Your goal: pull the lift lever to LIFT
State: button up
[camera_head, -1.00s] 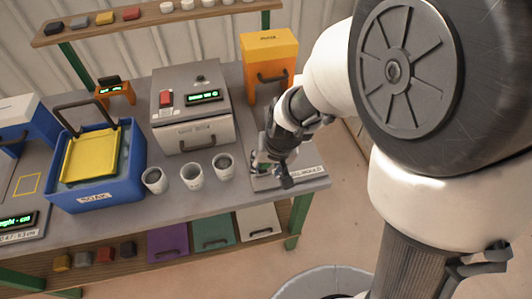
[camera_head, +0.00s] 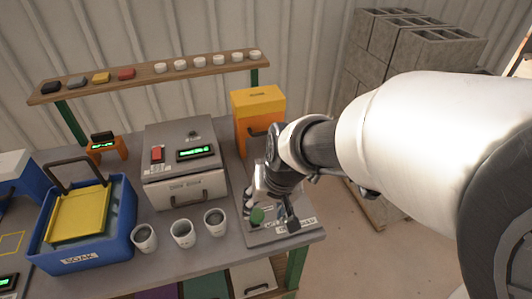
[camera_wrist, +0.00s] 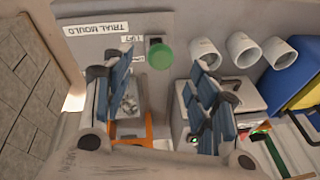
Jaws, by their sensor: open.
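In the head view, my wrist hangs over the plate, just right of the knob, and hides part of the station.
Three white cups (camera_head: 182,233) stand left of the plate. Behind them is a grey press box (camera_head: 185,160) with a green display. An orange box (camera_head: 258,112) stands behind my wrist. A blue SOAK tub (camera_head: 82,258) is at left. Concrete blocks (camera_head: 410,50) stand beyond the bench's right end.

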jog(key=shift+v, duration=1.5)
jog(key=s+d+r+t+h, duration=0.1)
jog(key=s+d+r, duration=0.2)
jog(key=s+d, duration=0.3)
jog(key=s+d+r+h, duration=0.1)
jog(key=s+d+r, duration=0.2)
jog(key=s+d, duration=0.4)
jog(key=shift+s+r+t, duration=0.3)
jog(key=shift+s+t, duration=0.1)
jog(key=shift+s, duration=0.45)
jog(key=shift+c, duration=0.3)
dwell(0.9)
